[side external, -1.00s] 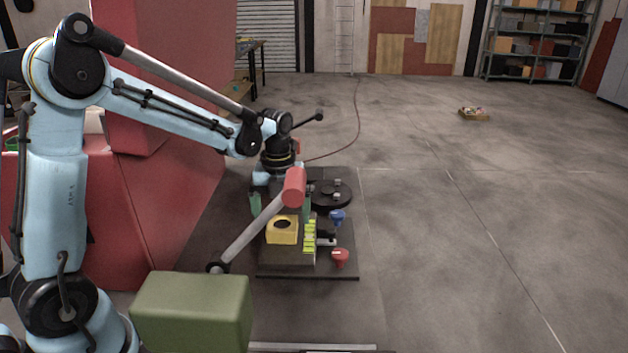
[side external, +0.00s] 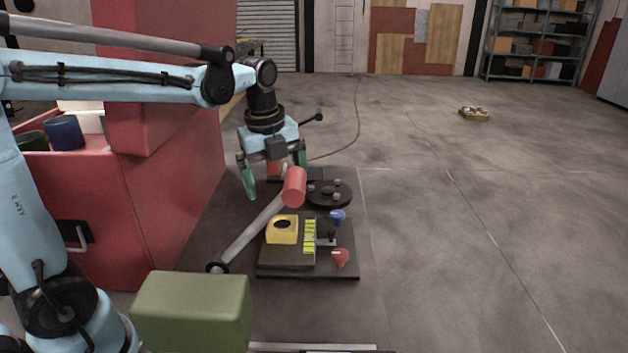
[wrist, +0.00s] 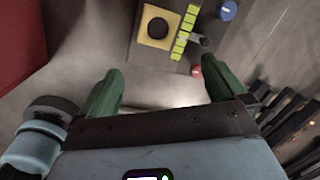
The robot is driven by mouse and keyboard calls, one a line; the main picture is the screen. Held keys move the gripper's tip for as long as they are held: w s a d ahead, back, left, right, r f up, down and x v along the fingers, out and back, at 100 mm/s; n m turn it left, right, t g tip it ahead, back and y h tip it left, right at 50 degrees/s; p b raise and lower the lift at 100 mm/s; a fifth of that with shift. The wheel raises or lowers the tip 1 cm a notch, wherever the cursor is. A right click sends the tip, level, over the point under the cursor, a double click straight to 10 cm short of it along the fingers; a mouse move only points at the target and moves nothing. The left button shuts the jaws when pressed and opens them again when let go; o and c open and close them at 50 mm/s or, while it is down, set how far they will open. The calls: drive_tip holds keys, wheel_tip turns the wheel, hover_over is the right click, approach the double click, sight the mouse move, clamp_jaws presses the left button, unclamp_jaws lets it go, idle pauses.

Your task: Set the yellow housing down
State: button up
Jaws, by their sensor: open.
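The yellow housing (side external: 282,238), a squarish block with a round dark hole on top, sits on the left part of the dark base plate (side external: 282,265), left of a yellow-green segmented strip (side external: 309,236). It also shows at the top of the wrist view (wrist: 160,45). My gripper (side external: 275,178) is open, with green fingers spread wide and nothing between them. It hangs above and behind the housing, clear of it. In the wrist view my gripper (wrist: 161,70) has its fingertips apart, short of the housing.
A blue knob (side external: 337,216) and a red knob (side external: 340,258) stand right of the strip. A dark round turntable (side external: 330,193) lies behind. A red cylinder on a grey bar (side external: 250,232) and a green block (side external: 192,312) are nearer the camera. Open floor lies to the right.

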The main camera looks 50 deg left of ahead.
drive_tip(key=s+d+f+n+t, duration=0.1)
drive_tip(key=s+d+n+t, duration=0.1)
drive_tip(key=n, duration=0.8)
drive_tip(key=s+d+f+n+t, duration=0.2)
drive_tip(key=s+n, duration=0.4)
drive_tip(key=n, duration=0.5)
drive_tip(key=shift+s+d+t, duration=0.15)
drive_tip(key=shift+d+t, duration=0.55)
drive_tip(key=shift+t, duration=0.2)
